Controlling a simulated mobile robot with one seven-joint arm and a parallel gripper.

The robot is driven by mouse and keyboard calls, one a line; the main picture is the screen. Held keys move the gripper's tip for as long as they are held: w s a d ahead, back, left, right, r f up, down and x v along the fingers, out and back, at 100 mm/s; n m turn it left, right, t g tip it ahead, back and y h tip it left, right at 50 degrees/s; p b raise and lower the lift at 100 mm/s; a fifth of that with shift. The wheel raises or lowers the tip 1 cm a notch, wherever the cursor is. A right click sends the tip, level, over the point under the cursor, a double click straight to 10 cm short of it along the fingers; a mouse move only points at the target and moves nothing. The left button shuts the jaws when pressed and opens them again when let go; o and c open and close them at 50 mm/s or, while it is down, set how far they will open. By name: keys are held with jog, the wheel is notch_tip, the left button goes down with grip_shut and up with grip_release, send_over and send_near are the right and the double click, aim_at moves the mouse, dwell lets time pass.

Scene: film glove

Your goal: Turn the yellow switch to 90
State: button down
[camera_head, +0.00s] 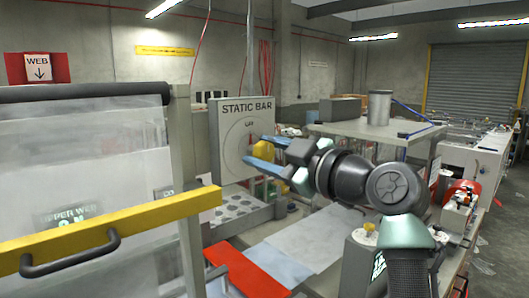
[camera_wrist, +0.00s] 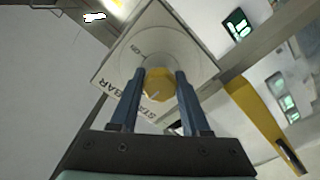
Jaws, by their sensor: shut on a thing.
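The yellow switch (camera_head: 262,151) is a knob on the grey panel marked STATIC BAR (camera_head: 226,143), which stands upright left of the middle in the head view. The wrist view shows the faceted yellow switch (camera_wrist: 159,84) between my blue fingers, with a pale mark on its face. My gripper (camera_head: 262,153) reaches in from the right and is shut on the switch; it also shows in the wrist view (camera_wrist: 160,88). A round dial surrounds the switch. Its 90 mark cannot be read in either view, and my fingers hide part of the dial.
A yellow bar with a dark handle (camera_head: 110,231) crosses the front left, before a clear guard. A red plate (camera_head: 247,272) and a tray with round holes (camera_head: 234,208) lie below the panel. A table with a metal canister (camera_head: 379,105) stands behind my arm.

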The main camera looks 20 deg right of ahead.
jog(key=shift+m, duration=0.3)
jog(key=m, duration=0.3)
jog(key=shift+m+b, duration=0.3)
jog(key=shift+b, duration=0.05)
jog(key=m, duration=0.4)
jog(key=shift+m, duration=0.3)
jog(key=m+p, duration=0.1)
jog(key=m, duration=0.4)
jog(key=shift+a+p, duration=0.1)
jog(key=shift+p, duration=0.3)
jog(key=shift+m+p, duration=0.65)
jog(key=shift+m, duration=1.35)
jog(key=shift+c, duration=1.9)
grip_release()
